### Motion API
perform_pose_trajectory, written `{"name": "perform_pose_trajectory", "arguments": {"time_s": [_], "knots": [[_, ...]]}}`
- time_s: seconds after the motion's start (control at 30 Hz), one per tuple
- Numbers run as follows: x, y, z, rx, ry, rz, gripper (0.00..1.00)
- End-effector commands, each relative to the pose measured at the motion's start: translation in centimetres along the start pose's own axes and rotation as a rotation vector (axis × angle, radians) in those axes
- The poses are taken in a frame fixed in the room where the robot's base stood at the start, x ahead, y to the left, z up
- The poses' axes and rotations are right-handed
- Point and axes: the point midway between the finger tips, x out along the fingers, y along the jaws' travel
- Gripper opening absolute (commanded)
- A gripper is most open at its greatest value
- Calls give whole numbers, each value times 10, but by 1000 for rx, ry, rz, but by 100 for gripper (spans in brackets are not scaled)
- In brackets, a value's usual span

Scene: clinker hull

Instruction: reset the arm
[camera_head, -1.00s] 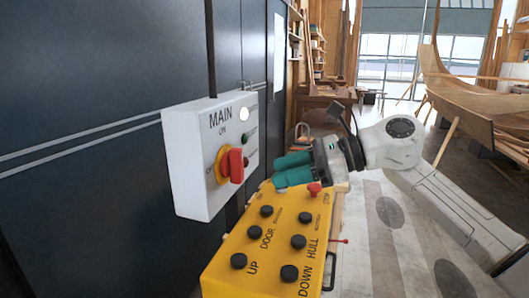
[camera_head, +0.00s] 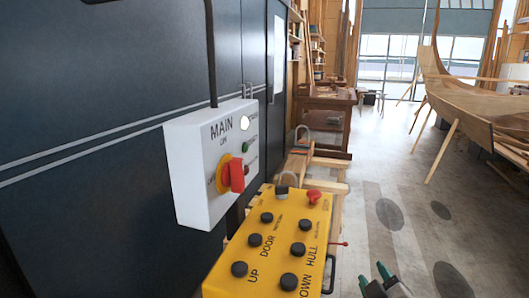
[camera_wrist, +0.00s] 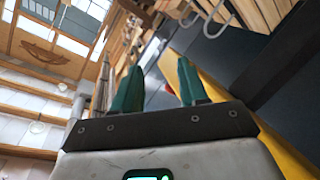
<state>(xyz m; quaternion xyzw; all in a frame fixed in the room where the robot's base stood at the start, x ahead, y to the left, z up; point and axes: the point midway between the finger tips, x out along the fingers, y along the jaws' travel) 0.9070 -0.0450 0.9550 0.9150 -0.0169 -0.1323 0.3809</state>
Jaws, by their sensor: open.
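My gripper (camera_head: 373,279) shows at the lower edge of the head view, right of the yellow control box, with only its fingertips and part of its front visible. In the wrist view its two teal fingers (camera_wrist: 158,88) stand apart with nothing between them. The rest of my arm is out of the head view. The gripper looks clear of the yellow control box (camera_head: 222,281), which carries several black buttons and a red knob (camera_head: 313,196). The white MAIN switch box (camera_head: 186,170) with a red handle (camera_head: 236,175) is on the dark door to the left.
A wooden boat hull (camera_head: 480,107) is at the right on props. The grey floor (camera_head: 420,200) between is open.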

Motion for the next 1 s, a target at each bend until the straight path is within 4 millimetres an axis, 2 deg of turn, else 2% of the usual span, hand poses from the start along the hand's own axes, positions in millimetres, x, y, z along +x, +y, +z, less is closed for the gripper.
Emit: {"name": "perform_pose_trajectory", "arguments": {"time_s": [0.03, 0.17, 0.2, 0.27, 0.4, 0.5, 0.6, 0.7, 0.8, 1.0], "knots": [[-15, -18, 29, 69, -83, -59, 43], [-59, -60, 97, 231, -302, -194, 43], [-75, -72, 115, 276, -370, -234, 43], [-102, -88, 142, 339, -474, -289, 43], [-174, -121, 196, 464, -719, -406, 43], [-226, -135, 224, 527, -879, -469, 43], [-268, -142, 242, 567, -1009, -515, 43], [-297, -145, 252, 589, -1095, -540, 43], [-311, -146, 256, 598, -1137, -553, 43], [-314, -146, 258, 601, -1147, -555, 43]]}}
